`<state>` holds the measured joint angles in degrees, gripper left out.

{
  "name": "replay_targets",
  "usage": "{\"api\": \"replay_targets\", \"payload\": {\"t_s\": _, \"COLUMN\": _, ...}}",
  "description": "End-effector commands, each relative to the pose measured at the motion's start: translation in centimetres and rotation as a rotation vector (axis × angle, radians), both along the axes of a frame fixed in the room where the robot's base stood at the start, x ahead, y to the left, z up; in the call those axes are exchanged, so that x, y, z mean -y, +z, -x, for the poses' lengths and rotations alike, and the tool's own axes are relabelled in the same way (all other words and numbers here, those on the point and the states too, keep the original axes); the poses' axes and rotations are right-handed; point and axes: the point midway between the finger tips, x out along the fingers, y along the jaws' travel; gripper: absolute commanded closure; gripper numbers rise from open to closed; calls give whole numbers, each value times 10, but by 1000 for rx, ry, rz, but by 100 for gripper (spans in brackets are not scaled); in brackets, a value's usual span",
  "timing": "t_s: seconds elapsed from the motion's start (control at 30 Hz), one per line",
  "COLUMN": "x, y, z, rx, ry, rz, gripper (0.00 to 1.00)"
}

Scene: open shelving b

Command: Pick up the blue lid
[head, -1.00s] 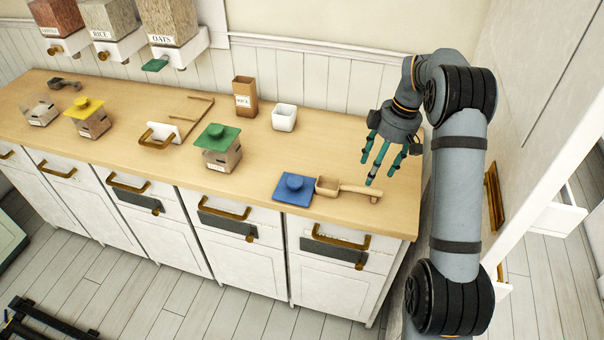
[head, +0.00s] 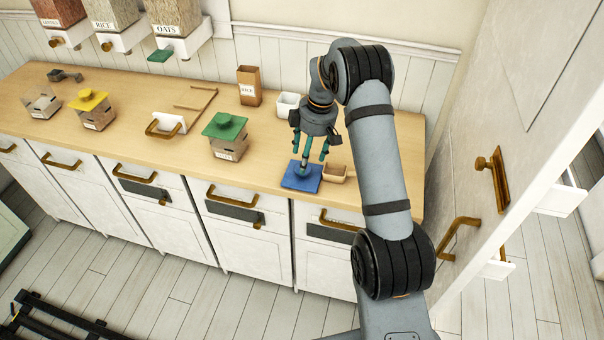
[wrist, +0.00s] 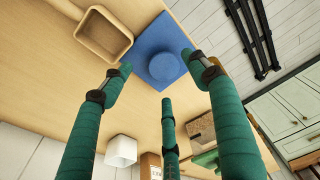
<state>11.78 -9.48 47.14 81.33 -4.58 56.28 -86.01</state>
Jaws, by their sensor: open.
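The blue lid (head: 301,177) is a flat square with a round knob on top. It lies on the wooden counter near the front edge. The wrist view shows the lid (wrist: 153,40) ahead of the fingertips, with its round knob facing me. My gripper (head: 312,157) has three green fingers and hangs just above the lid, with the fingertips close to the knob. In the wrist view the fingers (wrist: 165,80) are spread apart with nothing between them. Whether any fingertip touches the lid cannot be told.
A white cup (head: 287,105) and a brown rice box (head: 249,86) stand behind. A jar with a green lid (head: 225,126) stands to the left. A tall white door (head: 500,130) is at the right.

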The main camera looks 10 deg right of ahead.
Motion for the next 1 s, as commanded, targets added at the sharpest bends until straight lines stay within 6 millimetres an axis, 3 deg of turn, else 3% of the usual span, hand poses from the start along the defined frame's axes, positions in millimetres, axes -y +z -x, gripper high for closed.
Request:
{"api": "replay_targets", "payload": {"t_s": 0.3, "x": -10, "y": -38, "z": 1, "rx": -2, "ry": 0, "rz": 0, "gripper": 40}}
{"api": "replay_targets", "payload": {"t_s": 0.53, "x": -10, "y": -40, "z": 0, "rx": 0, "ry": 0, "rz": 0, "gripper": 40}}
{"api": "replay_targets", "payload": {"t_s": 1.0, "x": -10, "y": -40, "z": 0, "rx": -1, "ry": 1, "rz": 0, "gripper": 67}}
